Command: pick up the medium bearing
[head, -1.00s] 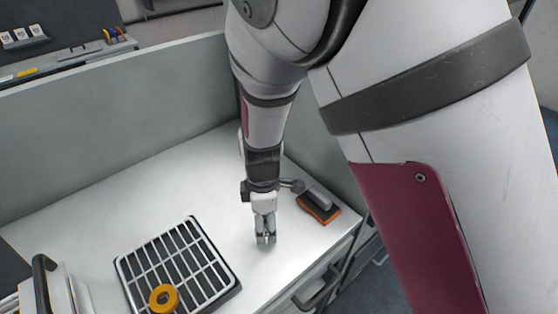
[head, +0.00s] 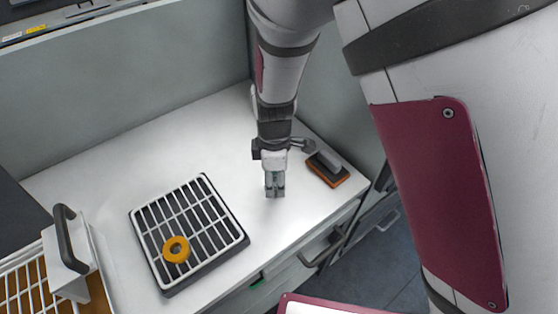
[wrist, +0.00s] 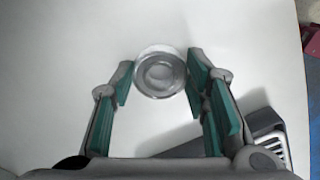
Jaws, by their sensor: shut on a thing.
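My gripper (wrist: 160,75) points down at the right part of the white worktop, and it also shows in the head view (head: 274,190). Its teal-padded fingers are shut on a round silver bearing (wrist: 160,73), one finger on each side. The bearing has a shiny rim and a greyer centre. In the head view the fingers hide it. I cannot tell whether it touches the worktop.
A black tray with a white grid (head: 205,224) stands left of my gripper, with a yellow-orange ring (head: 176,249) on it. A grey and orange brush-like block (head: 328,169) lies to the right. Grey panels (head: 110,90) bound the worktop. A black-handled white object (head: 70,255) stands front left.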

